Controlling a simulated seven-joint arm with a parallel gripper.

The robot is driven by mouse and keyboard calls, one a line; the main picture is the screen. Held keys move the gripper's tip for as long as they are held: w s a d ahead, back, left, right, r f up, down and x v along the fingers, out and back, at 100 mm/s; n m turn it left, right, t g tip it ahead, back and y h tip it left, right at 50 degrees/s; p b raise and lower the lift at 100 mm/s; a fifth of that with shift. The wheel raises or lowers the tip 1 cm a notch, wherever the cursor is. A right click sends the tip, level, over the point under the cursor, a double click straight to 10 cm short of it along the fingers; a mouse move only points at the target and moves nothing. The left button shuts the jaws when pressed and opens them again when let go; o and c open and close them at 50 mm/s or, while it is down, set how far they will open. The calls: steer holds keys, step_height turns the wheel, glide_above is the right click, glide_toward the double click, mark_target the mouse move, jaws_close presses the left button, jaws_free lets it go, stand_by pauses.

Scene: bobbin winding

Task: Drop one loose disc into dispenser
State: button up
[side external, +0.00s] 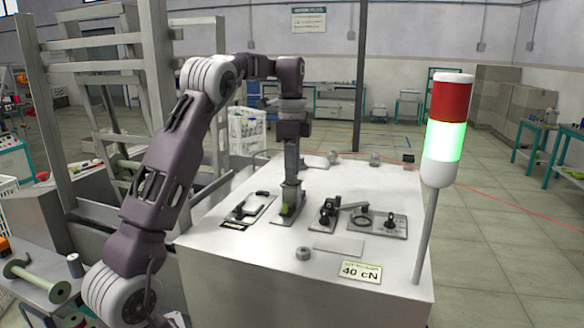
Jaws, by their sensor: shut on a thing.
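My gripper (291,190) points straight down over the white worktop (262,236), above a small grey plate (281,221) with a green part (285,209). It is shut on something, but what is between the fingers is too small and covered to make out. I cannot tell whether it touches the green part, or whether that fixture is the dispenser. A small grey round piece, disc-like, (303,253) lies loose near the front of the worktop. Other small grey pieces (333,158) (375,160) stand along the back edge.
A plate with a black handle (249,208) is left of my gripper. Black knobs (328,212) and a ring fixture (363,219) are to the right. A "40 cN" sign (360,271) is at the front. A red-and-green signal tower (446,130) stands at the right corner.

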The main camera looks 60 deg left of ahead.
steer(key=shift+f, duration=0.2)
steer(key=o, duration=1.1)
steer(key=shift+c, duration=0.2)
step_height(320, 180, up, 6)
steer(key=shift+r, duration=0.5)
